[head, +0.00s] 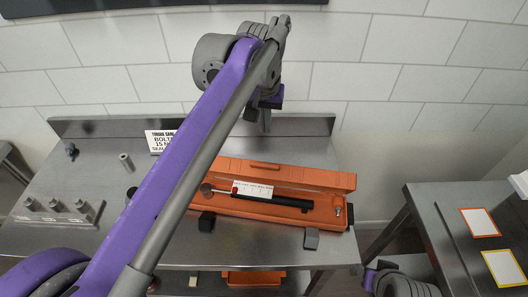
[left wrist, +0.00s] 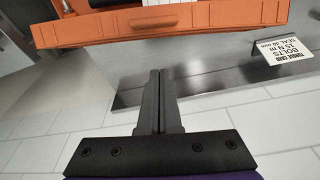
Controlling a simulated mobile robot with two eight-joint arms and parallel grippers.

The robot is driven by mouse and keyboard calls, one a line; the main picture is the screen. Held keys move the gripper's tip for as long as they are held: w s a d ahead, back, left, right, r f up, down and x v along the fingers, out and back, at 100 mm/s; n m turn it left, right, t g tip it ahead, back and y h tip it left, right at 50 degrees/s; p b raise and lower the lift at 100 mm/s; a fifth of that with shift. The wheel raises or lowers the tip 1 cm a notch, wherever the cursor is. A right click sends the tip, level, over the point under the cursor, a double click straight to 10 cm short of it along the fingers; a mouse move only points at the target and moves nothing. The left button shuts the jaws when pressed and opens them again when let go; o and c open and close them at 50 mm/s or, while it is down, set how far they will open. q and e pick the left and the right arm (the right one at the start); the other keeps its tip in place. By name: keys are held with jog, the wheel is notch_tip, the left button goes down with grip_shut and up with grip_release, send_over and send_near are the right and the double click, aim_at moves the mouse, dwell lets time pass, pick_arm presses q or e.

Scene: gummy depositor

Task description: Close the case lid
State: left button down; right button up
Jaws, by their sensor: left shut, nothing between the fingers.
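The orange case (head: 330,215) lies open on the steel table, with a black-handled wrench (head: 283,200) in it. Its orange lid (head: 310,176) stands raised along the back side; my left arm passes in front of the case's left part. In the left wrist view, the lid (left wrist: 215,22) spans the top, its handle showing. My left gripper (head: 265,124) is behind the lid, near the table's back edge, fingers pointing down. In the left wrist view my left gripper (left wrist: 158,73) is shut and empty, its tips apart from the lid in the picture.
A white torque card (head: 160,141) stands at the back of the table (head: 105,185), left of the case. A fixture with several grey posts (head: 58,207) is at the left. Small dark blocks (head: 311,238) sit before the case. Another table (head: 455,215) stands at right.

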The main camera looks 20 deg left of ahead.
aim_at(266, 173)
pick_arm(q)
jog(key=shift+s+d+f, duration=0.1)
jog(key=shift+s+f, duration=0.25)
jog(key=shift+f, duration=0.95)
jog(key=shift+s+f, duration=0.35)
jog(key=shift+f, duration=1)
jog(key=shift+s+d+f, duration=0.1)
jog(key=shift+s+f, duration=0.25)
jog(key=shift+f, duration=0.95)
pick_arm(e)
jog(key=shift+f, duration=0.15)
pick_arm(q)
jog(key=shift+s, duration=0.1)
